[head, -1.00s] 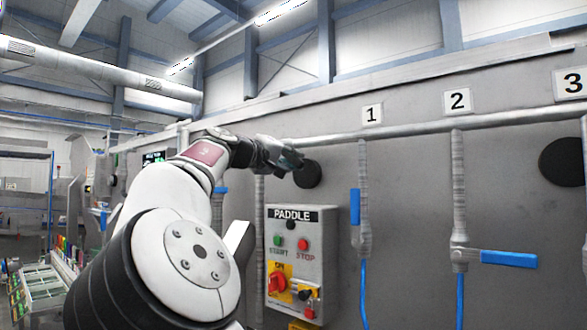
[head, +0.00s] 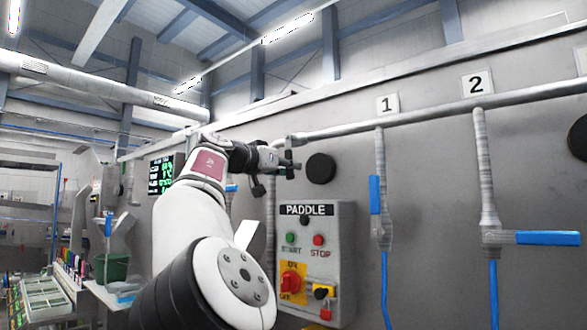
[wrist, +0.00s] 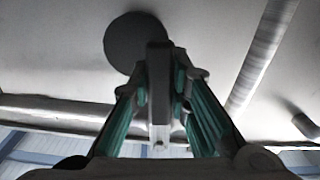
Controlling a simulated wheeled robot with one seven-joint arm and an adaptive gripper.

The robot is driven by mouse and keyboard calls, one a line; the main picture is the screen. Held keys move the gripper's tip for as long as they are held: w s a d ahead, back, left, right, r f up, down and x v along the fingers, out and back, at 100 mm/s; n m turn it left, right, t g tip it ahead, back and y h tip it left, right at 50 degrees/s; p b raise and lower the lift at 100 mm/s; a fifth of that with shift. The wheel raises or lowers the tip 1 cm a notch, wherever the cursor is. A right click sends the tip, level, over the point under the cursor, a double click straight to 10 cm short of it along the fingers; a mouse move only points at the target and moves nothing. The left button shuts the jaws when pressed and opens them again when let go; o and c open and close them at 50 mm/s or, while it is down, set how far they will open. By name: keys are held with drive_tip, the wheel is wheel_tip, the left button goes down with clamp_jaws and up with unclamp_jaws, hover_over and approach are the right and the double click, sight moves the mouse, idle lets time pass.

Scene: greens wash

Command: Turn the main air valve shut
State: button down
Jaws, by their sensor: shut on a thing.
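My gripper (head: 290,167) is at the wall, below the overhead pipe (head: 440,113) and just left of a round black disc (head: 321,168). In the wrist view its two fingers (wrist: 160,110) come together on a dark grey bar (wrist: 157,75) with a pale lower part. The bar may be the main air valve's handle; I cannot make out the valve's body, label or setting. The black disc also shows behind the bar in the wrist view (wrist: 124,35).
The PADDLE control box (head: 317,255) is below my gripper. Drop 1's blue handle (head: 375,195) is in line with its pipe; drop 2's blue handle (head: 547,238) is crosswise. A green bin (head: 113,266) and crates (head: 50,300) are at lower left.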

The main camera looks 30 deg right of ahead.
drive_tip(key=shift+w+a+m, duration=0.15)
drive_tip(key=shift+w+m, duration=0.3)
drive_tip(key=shift+m, duration=0.25)
drive_tip(key=c, duration=1.5)
unclamp_jaws()
drive_tip(key=v, duration=1.2)
